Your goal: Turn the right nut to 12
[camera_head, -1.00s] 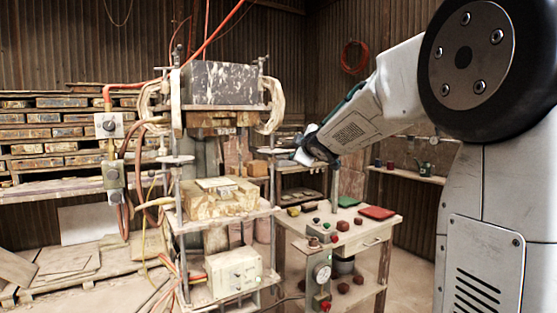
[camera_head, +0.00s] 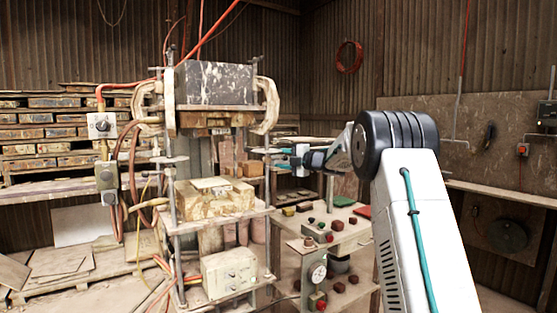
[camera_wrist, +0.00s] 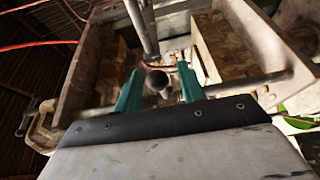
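The press's right nut (camera_head: 264,150) sits on the right threaded rod at the middle level, a flat disc partly hidden by my gripper. The left nut (camera_head: 170,160) is a similar disc on the left rod. My gripper (camera_head: 278,152) reaches in from the right, level with the right nut, teal fingers apart. In the wrist view my gripper (camera_wrist: 160,70) is open, with a dark round knob (camera_wrist: 156,80) between the fingers. I see a gap on both sides of the knob; how deep it sits is unclear. No number or mark is readable.
The press frame (camera_head: 222,215) stands left of my arm, with a wooden mould block (camera_head: 215,200) on its middle shelf. A cluttered worktable (camera_head: 340,230) stands behind and right. Hoses and cables hang at the press's left.

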